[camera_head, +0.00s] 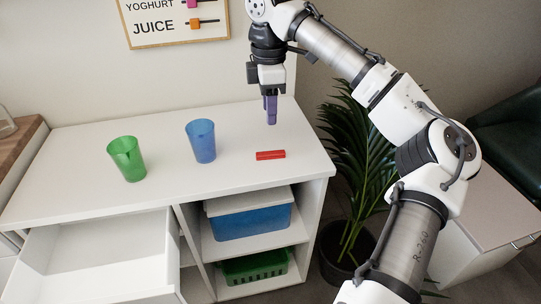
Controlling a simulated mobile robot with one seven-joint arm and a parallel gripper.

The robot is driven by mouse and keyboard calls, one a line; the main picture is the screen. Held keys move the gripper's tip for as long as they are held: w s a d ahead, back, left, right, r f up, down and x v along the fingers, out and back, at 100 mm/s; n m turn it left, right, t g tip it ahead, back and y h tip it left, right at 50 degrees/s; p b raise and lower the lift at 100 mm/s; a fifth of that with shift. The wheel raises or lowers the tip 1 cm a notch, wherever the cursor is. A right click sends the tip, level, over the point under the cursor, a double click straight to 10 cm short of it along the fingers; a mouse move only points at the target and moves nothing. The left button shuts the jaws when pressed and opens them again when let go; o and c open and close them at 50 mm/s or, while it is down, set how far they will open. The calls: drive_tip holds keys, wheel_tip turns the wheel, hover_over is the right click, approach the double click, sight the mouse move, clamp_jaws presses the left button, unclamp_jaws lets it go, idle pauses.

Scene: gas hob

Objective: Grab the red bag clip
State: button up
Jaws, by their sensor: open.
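The red bag clip (270,155) lies flat on the white cabinet top, near its right front part. It is a short red bar, lying roughly left to right in the picture. My gripper (271,119) points down above and behind the clip, with its purple fingers apart from it. The gripper is open and I see nothing held in it. The gap between the fingers is hard to see from this side.
A blue cup (201,141) and a green cup (127,158) stand left of the clip on the cabinet top (70,150). Below, a drawer (100,258) is open at the left, and shelves hold a blue bin (251,222) and a green basket (255,266). A potted plant (360,170) stands at the right.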

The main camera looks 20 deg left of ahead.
sight(268, 153)
drive_tip(key=f, duration=1.2)
drive_tip(key=shift+w+a+f, duration=0.1)
drive_tip(key=shift+a+f, duration=0.05)
drive_tip(key=shift+a, duration=0.05)
drive_tip(key=shift+c, duration=0.3)
clamp_jaws()
